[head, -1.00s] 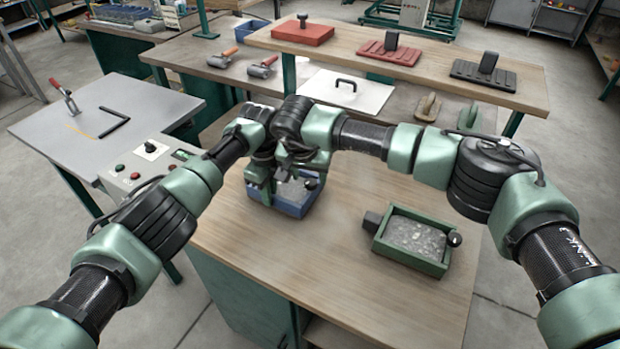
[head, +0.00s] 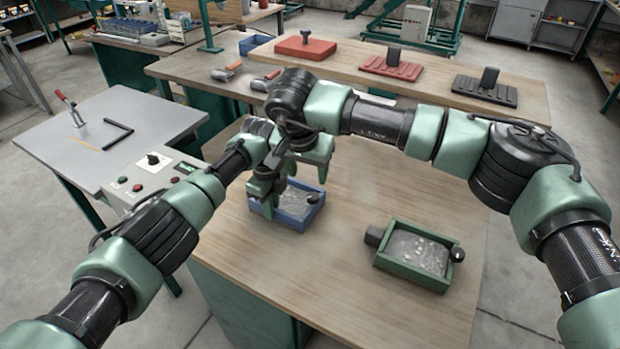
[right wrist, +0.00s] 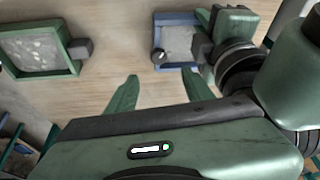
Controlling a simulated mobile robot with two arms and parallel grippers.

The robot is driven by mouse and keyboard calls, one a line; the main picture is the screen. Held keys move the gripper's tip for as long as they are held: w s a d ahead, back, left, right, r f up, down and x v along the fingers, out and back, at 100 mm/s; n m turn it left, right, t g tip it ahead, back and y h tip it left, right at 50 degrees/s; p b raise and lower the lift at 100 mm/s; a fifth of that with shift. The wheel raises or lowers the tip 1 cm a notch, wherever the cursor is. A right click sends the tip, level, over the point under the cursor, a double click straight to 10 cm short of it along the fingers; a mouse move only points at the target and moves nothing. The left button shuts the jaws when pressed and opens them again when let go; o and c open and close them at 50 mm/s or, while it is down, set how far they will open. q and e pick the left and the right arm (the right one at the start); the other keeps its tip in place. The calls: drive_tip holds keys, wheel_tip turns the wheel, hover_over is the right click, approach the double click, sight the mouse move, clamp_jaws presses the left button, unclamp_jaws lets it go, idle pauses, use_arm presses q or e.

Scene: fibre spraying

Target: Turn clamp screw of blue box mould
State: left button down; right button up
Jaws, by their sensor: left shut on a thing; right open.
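The blue box mould (head: 297,222) stands on the wooden table, filled with grey material. Its dark round screw knob (head: 312,198) is at the right end in the head view; the knob (right wrist: 158,57) is at the left end in the right wrist view. My left gripper (head: 264,200) is shut on the mould's far-from-knob end, where a dark block (right wrist: 203,45) shows; the exact grip is partly hidden. My right gripper (head: 310,173) is open and empty above the mould. Its fingers (right wrist: 160,92) are apart, with bare table between them, short of the mould.
A green box mould (head: 416,281) with grey filling, a block and a dark knob stands to the right. A grey side table (head: 110,120) with a control box (head: 160,178) is at left. A raised shelf (head: 345,72) holds red and black tools behind. The table front is clear.

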drive_tip(key=d+m+g+y, duration=0.1)
drive_tip(key=m, duration=0.3)
drive_tip(key=m+g+y, duration=0.2)
drive_tip(key=m+y, duration=0.2)
drive_tip(key=m, duration=0.9)
approach(313, 195)
drive_tip(key=x, duration=0.8)
drive_tip(key=shift+f, duration=0.3)
drive_tip(key=shift+c, duration=0.3)
clamp_jaws()
